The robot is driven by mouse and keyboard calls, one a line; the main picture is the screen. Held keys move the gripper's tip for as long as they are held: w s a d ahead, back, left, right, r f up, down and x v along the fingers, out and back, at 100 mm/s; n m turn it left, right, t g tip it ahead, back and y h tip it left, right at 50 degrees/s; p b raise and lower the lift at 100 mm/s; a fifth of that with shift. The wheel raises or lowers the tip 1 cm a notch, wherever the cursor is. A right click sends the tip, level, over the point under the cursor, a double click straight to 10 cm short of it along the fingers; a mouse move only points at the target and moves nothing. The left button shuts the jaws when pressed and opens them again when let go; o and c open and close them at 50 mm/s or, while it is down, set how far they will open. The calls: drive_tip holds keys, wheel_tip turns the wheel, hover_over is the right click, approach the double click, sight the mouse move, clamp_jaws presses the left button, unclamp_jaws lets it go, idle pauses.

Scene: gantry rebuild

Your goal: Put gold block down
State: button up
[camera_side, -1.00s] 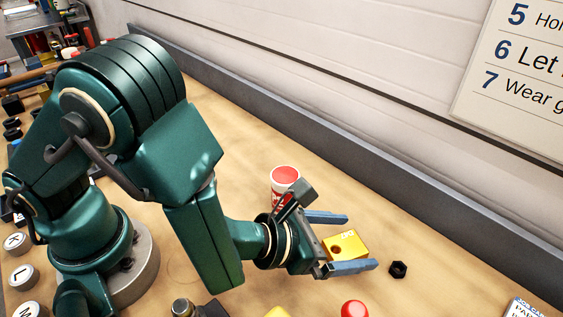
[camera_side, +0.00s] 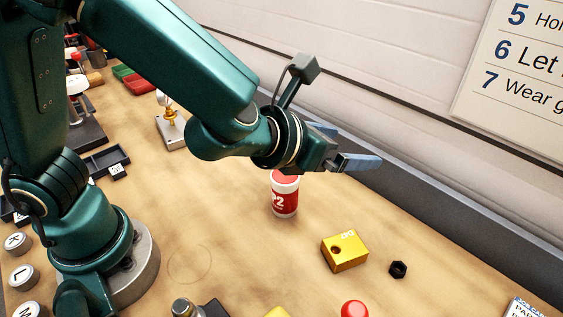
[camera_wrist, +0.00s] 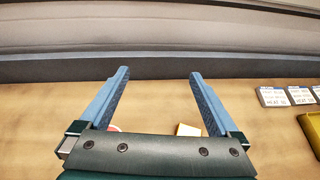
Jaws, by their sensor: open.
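The gold block (camera_side: 345,252), with a round hole in its side, rests on the wooden table. It lies apart from everything around it. My gripper (camera_side: 352,148) is raised above and behind the block in the side view, with its blue fingers spread and nothing between them. In the wrist view my gripper (camera_wrist: 157,80) is also open and empty. A small part of a yellow block (camera_wrist: 188,130), likely the same gold block, shows there below the fingertips, partly hidden by the gripper body.
A red and white can (camera_side: 285,196) stands left of the block. A black hex nut (camera_side: 398,270) lies just right of it. A red knob (camera_side: 354,309) is at the front edge of view. A dark rail (camera_side: 440,195) runs along the wall. White cards (camera_wrist: 272,97) lie at the right.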

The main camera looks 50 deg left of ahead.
drive_tip(key=a+r+n+g+y, duration=0.1)
drive_tip(key=a+r+n+y, duration=0.4)
drive_tip(key=a, duration=0.9)
wheel_tip(320, 180, up, 3)
drive_tip(key=shift+s+a+r+n+y, duration=0.2)
drive_tip(key=shift+a+n+y, duration=0.2)
drive_tip(key=shift+y, duration=0.2)
